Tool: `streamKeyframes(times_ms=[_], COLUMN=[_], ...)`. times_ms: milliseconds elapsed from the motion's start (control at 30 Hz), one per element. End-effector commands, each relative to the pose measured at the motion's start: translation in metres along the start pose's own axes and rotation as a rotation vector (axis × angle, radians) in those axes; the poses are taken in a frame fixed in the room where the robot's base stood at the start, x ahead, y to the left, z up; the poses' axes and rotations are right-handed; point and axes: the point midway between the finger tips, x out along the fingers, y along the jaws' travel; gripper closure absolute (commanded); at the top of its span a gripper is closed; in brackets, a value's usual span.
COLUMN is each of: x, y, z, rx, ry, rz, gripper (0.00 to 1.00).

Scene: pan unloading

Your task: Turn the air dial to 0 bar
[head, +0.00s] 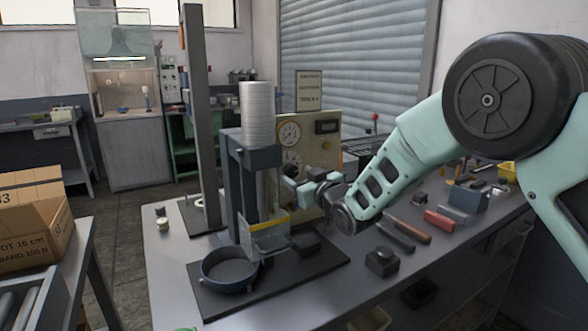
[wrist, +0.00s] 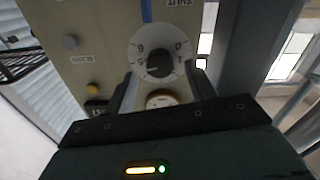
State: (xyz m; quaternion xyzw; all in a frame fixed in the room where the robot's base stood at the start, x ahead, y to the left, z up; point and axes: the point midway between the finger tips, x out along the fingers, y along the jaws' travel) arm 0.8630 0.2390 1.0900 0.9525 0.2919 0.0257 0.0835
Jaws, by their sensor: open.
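The air dial (wrist: 158,55) shows in the wrist view as a white numbered disc with a dark knob at its centre, on a beige panel. The picture is turned over, and I cannot tell for sure which mark the knob points at. My gripper (wrist: 163,88) is open, its two dark fingers reaching toward the panel just below the dial in that view. Nothing is between the fingers that I can see held.
A round gauge (head: 290,133) is on the panel's upper part. A press-like stand (head: 230,172) with a stack of discs (head: 257,115) stands close left of my gripper. Tools and blocks (head: 440,219) lie to the right.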

Motion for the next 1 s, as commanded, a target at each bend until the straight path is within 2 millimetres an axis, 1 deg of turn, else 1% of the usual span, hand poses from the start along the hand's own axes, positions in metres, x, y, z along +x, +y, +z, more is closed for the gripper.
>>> streamKeyframes(times_ms=[33, 100, 233, 400, 633, 667, 700, 767, 800, 1000], x=[0.008, 0.017, 0.029, 0.035, 0.035, 0.035, 0.035, 0.035, 0.035, 0.035], y=[0.000, 0.000, 0.001, 0.000, 0.000, 0.000, 0.000, 0.000, 0.000, 0.000], z=[-0.001, -0.001, 0.000, 0.000, 0.000, 0.000, 0.000, 0.000, 0.000, 0.001], rx=[-0.001, 0.000, 0.000, 0.001, 0.000, 0.000, 0.000, 0.000, 0.000, -0.004], ry=[0.000, 0.000, -0.001, 0.000, 0.000, 0.000, 0.000, 0.000, 0.000, 0.000], rz=[0.000, 0.000, 0.001, 0.001, 0.001, 0.001, 0.001, 0.001, 0.001, 0.000], gripper=[0.45, 0.45, 0.45, 0.45, 0.45, 0.50, 0.61, 0.78, 0.89, 0.89])
